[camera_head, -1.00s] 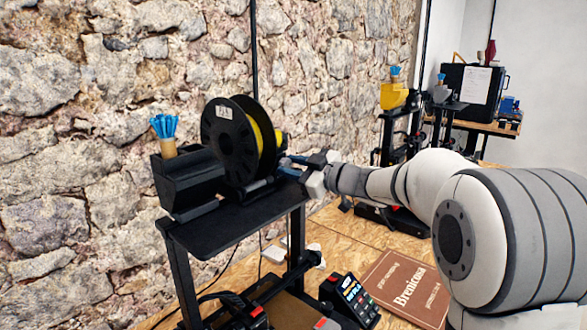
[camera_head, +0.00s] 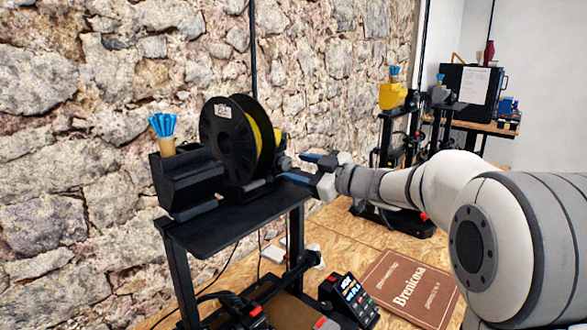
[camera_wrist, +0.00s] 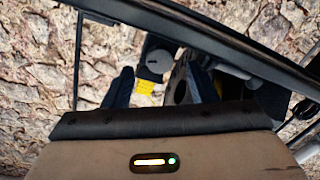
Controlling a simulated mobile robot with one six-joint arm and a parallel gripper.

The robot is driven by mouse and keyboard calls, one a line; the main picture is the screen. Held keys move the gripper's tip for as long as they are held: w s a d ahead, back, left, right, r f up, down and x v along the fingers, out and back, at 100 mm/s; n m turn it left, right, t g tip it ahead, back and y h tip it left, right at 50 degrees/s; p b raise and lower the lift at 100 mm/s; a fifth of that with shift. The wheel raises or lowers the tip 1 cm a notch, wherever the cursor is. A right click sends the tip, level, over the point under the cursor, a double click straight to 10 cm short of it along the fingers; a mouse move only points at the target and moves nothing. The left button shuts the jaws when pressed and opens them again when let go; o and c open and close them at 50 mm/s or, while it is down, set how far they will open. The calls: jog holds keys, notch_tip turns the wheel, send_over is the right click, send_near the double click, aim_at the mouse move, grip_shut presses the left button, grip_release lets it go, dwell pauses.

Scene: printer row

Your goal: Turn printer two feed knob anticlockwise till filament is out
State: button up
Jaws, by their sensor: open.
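The near printer carries a black spool (camera_head: 230,140) with yellow filament (camera_head: 262,140) on its top shelf. A small grey round part (camera_head: 284,163), apparently the feed knob, sits at the spool's right; a grey round face (camera_wrist: 158,61) shows in the wrist view, above a bit of yellow. My gripper (camera_head: 307,168) is open, its blue fingers spread, just right of the grey part and seemingly clear of it. In the wrist view my fingers (camera_wrist: 163,88) stand on either side with nothing gripped. I cannot tell how the knob is turned.
A black holder (camera_head: 188,182) with blue-tipped tools stands on the shelf (camera_head: 235,226) left of the spool. A control panel (camera_head: 349,298) and a brown Brenicosa box (camera_head: 408,288) lie below. Another printer (camera_head: 395,150) stands behind my arm. A stone wall backs the shelf.

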aim_at(287, 165)
jog(key=v, duration=0.5)
jog(key=w+a+m+p, duration=0.1)
jog(key=a+p, duration=0.1)
jog(key=w+a+m+t+p, duration=0.1)
jog(key=w+a+m+p, duration=0.1)
jog(key=p, duration=0.1)
jog(key=w+a+m+p, duration=0.1)
jog(key=a+p, duration=0.2)
jog(key=shift+w+f+m+t+h, duration=0.1)
jog(key=shift+w+m+t+h, duration=0.15)
jog(key=shift+m+t+h, duration=0.15)
jog(key=shift+d, duration=0.1)
jog(key=shift+c, duration=0.3)
jog(key=c, duration=0.9)
jog(key=shift+f+b, duration=0.15)
jog(key=shift+b, duration=0.2)
